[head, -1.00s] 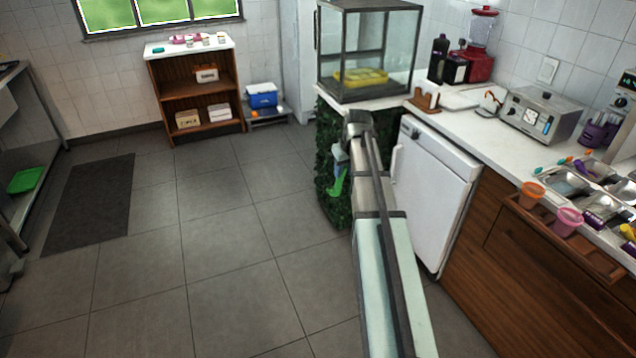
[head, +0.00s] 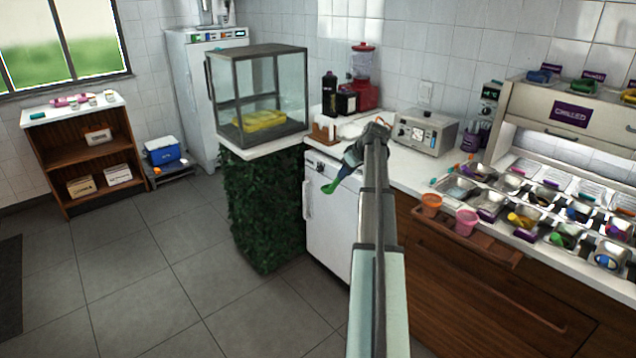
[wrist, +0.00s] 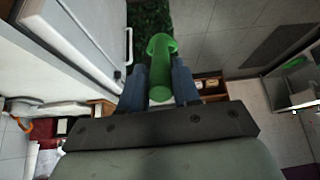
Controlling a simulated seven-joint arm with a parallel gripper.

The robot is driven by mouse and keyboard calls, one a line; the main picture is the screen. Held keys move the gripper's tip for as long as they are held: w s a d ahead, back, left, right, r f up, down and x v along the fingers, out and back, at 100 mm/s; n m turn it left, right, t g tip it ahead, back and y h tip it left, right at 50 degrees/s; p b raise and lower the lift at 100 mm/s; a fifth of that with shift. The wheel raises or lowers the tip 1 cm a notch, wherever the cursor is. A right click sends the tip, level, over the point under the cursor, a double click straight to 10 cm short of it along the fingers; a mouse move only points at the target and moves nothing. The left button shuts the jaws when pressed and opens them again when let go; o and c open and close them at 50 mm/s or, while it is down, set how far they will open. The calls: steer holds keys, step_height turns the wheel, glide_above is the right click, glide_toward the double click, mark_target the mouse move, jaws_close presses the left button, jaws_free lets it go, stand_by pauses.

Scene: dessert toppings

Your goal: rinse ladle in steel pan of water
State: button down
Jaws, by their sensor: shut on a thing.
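My gripper (head: 335,185), with blue fingers, is shut on a green ladle (head: 330,188) in front of the white under-counter appliance. The wrist view shows the green ladle (wrist: 160,68) between the two fingers (wrist: 158,90); only part of its shape shows. Several steel pans are set in the counter on the right, apart from my gripper. The nearest-left steel pan (head: 459,188) looks mostly empty or holds clear liquid; I cannot tell whether it is water.
An orange cup (head: 431,205) and a pink cup (head: 466,222) sit in a wooden rail along the counter front. A steel appliance (head: 425,133) stands behind. A glass case (head: 257,95) stands left on a leafy base (head: 262,205). The floor at left is open.

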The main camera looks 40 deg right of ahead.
steer(key=s+d+r+t, duration=0.1)
steer(key=s+d+r, duration=0.2)
steer(key=s+d, duration=0.95)
steer(key=s+d+r+t, duration=0.1)
steer(key=s+d+r, duration=0.2)
steer(key=s+d, duration=0.95)
steer(key=s+d+r+t, duration=0.1)
steer(key=s+d+r, duration=0.1)
steer(key=s+d, duration=1.05)
step_height(320, 180, down, 6)
steer(key=w+d+m+t, duration=0.1)
steer(key=m+t, duration=0.3)
steer(key=m, duration=2.4)
steer(key=shift+w+d+m, duration=0.25)
steer(key=shift+d+m, duration=0.05)
steer(key=shift+d, duration=0.15)
